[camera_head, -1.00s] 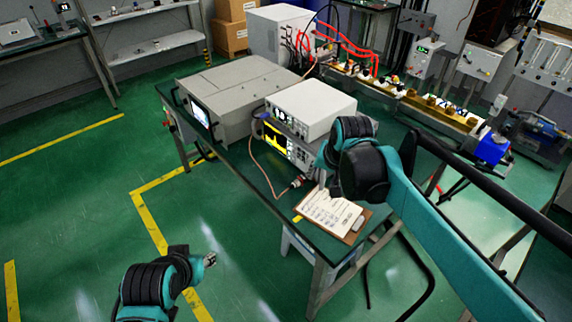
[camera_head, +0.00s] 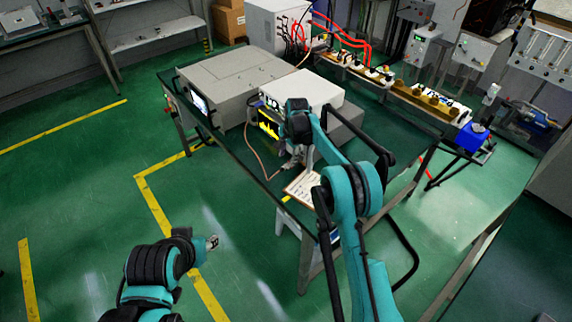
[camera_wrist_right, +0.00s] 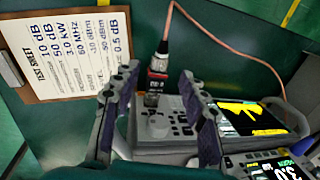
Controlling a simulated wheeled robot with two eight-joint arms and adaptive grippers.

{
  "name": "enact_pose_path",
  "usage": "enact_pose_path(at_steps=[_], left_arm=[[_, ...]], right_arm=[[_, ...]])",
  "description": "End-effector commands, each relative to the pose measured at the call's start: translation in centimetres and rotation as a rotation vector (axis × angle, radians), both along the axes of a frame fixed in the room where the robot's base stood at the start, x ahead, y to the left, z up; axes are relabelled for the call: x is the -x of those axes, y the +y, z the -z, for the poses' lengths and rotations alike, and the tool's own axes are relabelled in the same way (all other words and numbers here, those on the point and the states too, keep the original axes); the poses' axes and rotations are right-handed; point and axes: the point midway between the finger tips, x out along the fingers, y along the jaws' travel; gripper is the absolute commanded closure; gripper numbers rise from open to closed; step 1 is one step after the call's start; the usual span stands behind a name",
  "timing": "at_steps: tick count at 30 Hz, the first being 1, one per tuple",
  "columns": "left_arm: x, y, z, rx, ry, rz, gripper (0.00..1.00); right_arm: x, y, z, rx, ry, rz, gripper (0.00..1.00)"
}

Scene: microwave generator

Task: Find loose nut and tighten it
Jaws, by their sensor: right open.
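A cable connector (camera_wrist_right: 157,68) with a metal nut and a red band shows in the right wrist view, at the front of a grey instrument (camera_wrist_right: 170,128) with a yellow-trace screen. A copper-coloured cable (camera_wrist_right: 200,25) runs from it. My right gripper (camera_wrist_right: 159,74) is open, its two fingers on either side of the connector in the picture; I cannot tell if they touch it. In the head view my right gripper (camera_head: 296,160) is in front of the stacked instruments and hides the connector. My left gripper (camera_head: 212,242) is over the floor; its jaws are too small to read.
A clipboard with a test sheet (camera_wrist_right: 66,45) lies on the bench beside the connector. A white box (camera_head: 305,92) tops the instruments. A large grey unit (camera_head: 235,85) stands left of them. The floor at left is clear.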

Motion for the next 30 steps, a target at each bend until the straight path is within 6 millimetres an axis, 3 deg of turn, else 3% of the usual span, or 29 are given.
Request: enact_pose_path(at_steps=[3,9,21,26,30], left_arm=[[0.0,0.0,0.8,0.000,0.000,0.000,0.60],[0.0,0.0,1.5,0.000,0.000,0.000,0.60],[0.0,0.0,1.6,0.000,0.000,0.000,0.60],[0.0,0.0,1.6,0.000,0.000,0.000,0.60],[0.0,0.0,1.6,0.000,0.000,0.000,0.60]], right_arm=[[-0.3,0.2,2.4,0.000,-0.001,-0.001,0.57],[-0.7,0.5,5.0,0.000,-0.002,-0.002,0.57],[-0.9,0.6,5.8,0.000,-0.002,-0.002,0.57],[-0.9,0.6,5.8,0.000,-0.002,-0.002,0.99],[-0.9,0.6,5.8,0.000,-0.002,-0.002,1.00]])
